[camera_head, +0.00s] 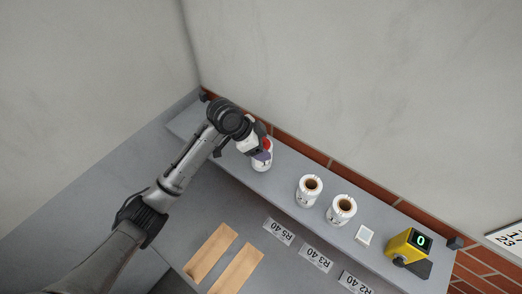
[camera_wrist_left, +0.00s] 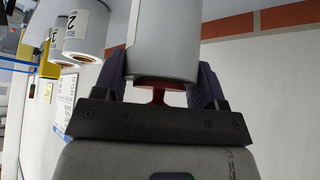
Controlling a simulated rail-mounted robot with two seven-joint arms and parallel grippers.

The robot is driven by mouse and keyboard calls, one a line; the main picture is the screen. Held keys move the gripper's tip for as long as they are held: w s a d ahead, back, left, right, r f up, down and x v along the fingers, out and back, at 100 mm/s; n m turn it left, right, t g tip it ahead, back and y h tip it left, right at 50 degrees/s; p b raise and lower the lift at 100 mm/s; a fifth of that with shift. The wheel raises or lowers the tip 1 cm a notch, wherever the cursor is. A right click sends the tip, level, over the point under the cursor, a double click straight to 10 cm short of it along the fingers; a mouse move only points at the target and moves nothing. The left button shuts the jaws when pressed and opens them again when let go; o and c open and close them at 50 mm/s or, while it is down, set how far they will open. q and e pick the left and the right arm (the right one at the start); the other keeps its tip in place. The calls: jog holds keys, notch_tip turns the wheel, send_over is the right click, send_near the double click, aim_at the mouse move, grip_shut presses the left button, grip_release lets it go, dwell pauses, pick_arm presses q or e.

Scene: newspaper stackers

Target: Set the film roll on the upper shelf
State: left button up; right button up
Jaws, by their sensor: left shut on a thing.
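The film roll is a white cylinder (camera_head: 261,166), mostly hidden under my left gripper (camera_head: 262,155) in the head view. In the left wrist view, the film roll (camera_wrist_left: 165,40) sits between the two dark purple fingers of my left gripper (camera_wrist_left: 160,85), which is shut on it. The grey upper shelf (camera_head: 285,172) runs diagonally along the wall, and the roll is over its left part. I cannot tell whether the roll touches the shelf. My right gripper is not in view.
Two white rolls (camera_head: 309,191) (camera_head: 341,210) stand on the shelf to the right. Beyond them are a small white square (camera_head: 364,235) and a yellow device (camera_head: 408,245) showing 0. Price labels (camera_head: 278,231) and two wooden strips (camera_head: 211,252) lie lower. A brick band (camera_head: 315,154) edges the wall.

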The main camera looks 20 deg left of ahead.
pick_arm(q)
notch_tip(320, 180, down, 4)
jog(key=shift+p, duration=0.85)
jog(key=o, duration=1.1)
jog(key=shift+f, duration=0.1)
jog(key=shift+c, duration=0.2)
jog(key=b+v, duration=0.4)
jog(key=v, duration=0.8)
